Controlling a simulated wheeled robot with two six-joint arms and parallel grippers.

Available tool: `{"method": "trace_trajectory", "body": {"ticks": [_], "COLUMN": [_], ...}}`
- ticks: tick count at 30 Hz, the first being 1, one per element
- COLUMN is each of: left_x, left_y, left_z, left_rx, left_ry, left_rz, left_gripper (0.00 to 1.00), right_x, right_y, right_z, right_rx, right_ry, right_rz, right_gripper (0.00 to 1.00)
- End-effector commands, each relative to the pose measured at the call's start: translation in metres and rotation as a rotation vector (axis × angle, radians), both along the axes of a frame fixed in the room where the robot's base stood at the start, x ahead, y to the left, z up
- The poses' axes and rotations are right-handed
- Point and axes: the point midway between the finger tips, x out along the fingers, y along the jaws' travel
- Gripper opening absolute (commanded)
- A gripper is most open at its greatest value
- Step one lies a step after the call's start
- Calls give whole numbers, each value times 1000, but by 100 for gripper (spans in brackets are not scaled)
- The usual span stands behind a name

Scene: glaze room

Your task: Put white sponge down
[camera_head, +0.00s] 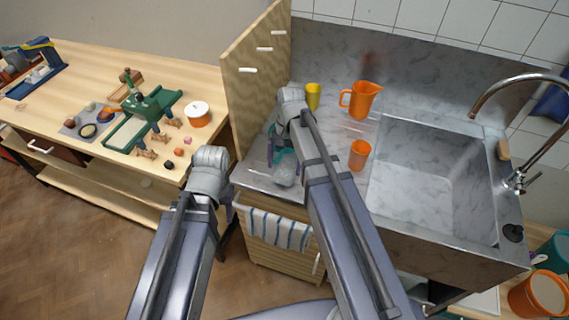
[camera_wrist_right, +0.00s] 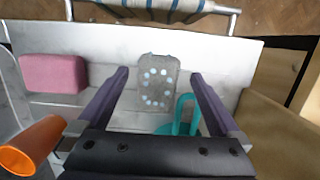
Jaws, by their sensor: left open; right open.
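In the right wrist view a grey, rounded block with pale dots (camera_wrist_right: 157,82) lies on the metal drainboard (camera_wrist_right: 110,22). It may be the white sponge, but I cannot tell for sure. My right gripper (camera_wrist_right: 160,76) is open, its fingers on either side of the block with gaps to both. In the head view the right gripper (camera_head: 281,150) is over the left part of the sink counter, and its arm hides part of that area. My left gripper (camera_head: 231,204) is open in front of the wooden table's right end, mostly hidden by its wrist.
A teal looped item (camera_wrist_right: 182,118) lies close to the right finger. A pink block (camera_wrist_right: 53,73) and an orange cup (camera_wrist_right: 32,146) are to the left. An orange jug (camera_head: 361,101) and yellow cup (camera_head: 313,96) stand behind. A wooden panel (camera_head: 247,75) borders the counter.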

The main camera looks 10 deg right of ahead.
Motion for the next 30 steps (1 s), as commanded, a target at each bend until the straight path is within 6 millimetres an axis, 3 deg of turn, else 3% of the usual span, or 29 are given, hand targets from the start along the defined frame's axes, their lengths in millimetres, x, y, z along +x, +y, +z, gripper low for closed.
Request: {"method": "trace_trajectory", "body": {"ticks": [21, 30], "left_x": [0, 0], "left_y": [0, 0], "left_z": [106, 121], "left_rx": [-1, -2], "left_ry": [0, 0], "left_rz": [1, 7], "left_gripper": [50, 50], "right_x": [16, 20], "right_y": [-11, -13], "right_z": [106, 121], "right_rx": [0, 0], "right_ry": [0, 0], "right_rz": [-1, 0], "right_gripper": [100, 100]}}
